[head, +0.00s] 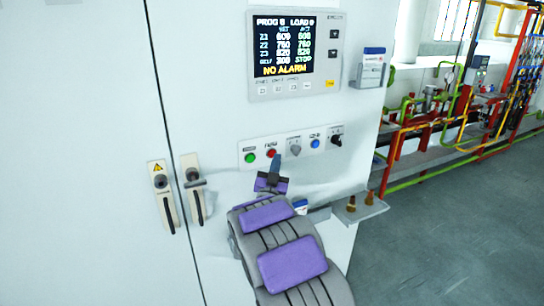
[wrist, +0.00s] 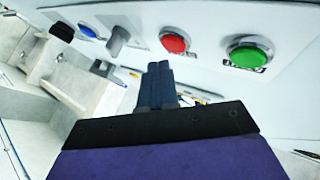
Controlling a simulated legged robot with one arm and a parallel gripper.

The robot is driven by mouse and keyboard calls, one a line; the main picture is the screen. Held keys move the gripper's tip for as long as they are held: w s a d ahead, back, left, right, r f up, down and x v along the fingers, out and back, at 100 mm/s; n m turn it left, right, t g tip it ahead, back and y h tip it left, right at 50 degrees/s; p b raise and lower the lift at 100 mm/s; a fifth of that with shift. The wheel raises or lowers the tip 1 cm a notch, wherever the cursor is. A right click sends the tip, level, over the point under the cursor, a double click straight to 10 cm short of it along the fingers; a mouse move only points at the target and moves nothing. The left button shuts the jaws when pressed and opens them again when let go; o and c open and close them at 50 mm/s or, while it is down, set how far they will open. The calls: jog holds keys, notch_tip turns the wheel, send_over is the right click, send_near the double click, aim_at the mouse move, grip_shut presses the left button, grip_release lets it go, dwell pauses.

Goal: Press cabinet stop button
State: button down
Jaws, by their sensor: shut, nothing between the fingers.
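A row of controls sits on a pale panel (head: 262,163) on the white cabinet front. The red button (head: 271,153) is second from the left; it also shows in the wrist view (wrist: 174,42). The green button (head: 249,158) is to its left. Its small label is too blurred to read. My gripper (head: 275,160) is shut and empty, with its dark fingertips right below the red button. In the wrist view my gripper (wrist: 158,72) points toward the panel, its tips just short of the red button in the picture. I cannot tell whether they touch.
A grey knob (head: 294,149), a blue button (head: 315,144) and a black knob (head: 337,140) lie right of the red button. A display (head: 286,45) above reads "NO ALARM". Door handles (head: 194,190) are at left; a small shelf (head: 358,211) juts out at lower right.

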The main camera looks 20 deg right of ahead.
jog(key=shift+s+b, duration=0.65)
jog(key=shift+s, duration=1.85)
